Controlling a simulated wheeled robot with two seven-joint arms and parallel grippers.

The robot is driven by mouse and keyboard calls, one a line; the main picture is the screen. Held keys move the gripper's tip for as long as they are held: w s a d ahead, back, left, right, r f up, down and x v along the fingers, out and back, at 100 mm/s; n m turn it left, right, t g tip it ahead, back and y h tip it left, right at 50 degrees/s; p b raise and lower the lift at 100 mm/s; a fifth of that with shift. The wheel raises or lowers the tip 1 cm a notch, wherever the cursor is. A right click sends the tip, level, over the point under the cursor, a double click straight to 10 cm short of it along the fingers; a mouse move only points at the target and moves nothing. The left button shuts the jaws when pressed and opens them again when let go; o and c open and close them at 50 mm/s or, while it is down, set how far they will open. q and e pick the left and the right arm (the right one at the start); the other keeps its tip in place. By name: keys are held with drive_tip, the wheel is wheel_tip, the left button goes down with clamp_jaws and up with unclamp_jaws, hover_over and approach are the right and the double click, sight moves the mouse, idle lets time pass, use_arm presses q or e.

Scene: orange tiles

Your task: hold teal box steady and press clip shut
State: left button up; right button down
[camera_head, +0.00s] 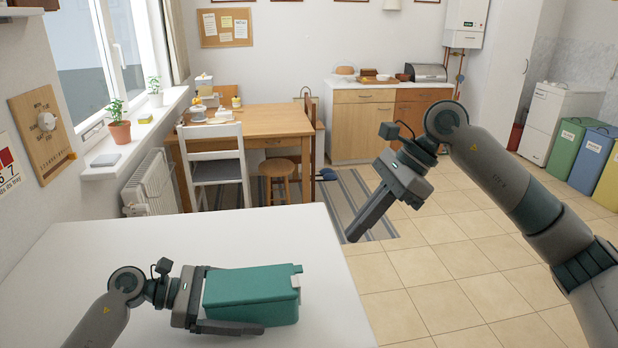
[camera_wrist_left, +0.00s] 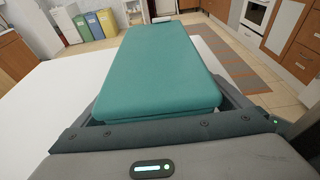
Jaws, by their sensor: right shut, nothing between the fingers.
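The teal box (camera_head: 252,291) lies on the white table at the front, its lid down. It fills the middle of the left wrist view (camera_wrist_left: 160,70). A small pale clip (camera_head: 296,282) sits at its right end and shows at the far end in the left wrist view (camera_wrist_left: 163,19); I cannot tell whether it is fastened. My left gripper (camera_head: 248,297) is shut on the box from its left end, one finger along the near side; the far finger is mostly hidden. My right gripper (camera_head: 353,236) is shut and empty, pointing down and left, above and to the right of the box, apart from it.
The white table (camera_head: 110,255) is otherwise clear; its right edge is just beyond the box. Beyond are a radiator (camera_head: 150,184), a wooden dining table (camera_head: 255,125) with a white chair (camera_head: 214,158), and coloured bins (camera_head: 567,150) at right.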

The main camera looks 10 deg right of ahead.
use_arm(q)
drive_tip(key=shift+a+r, duration=0.1)
drive_tip(key=v, duration=1.1)
drive_tip(key=shift+a+r, duration=0.1)
drive_tip(key=shift+a, duration=0.3)
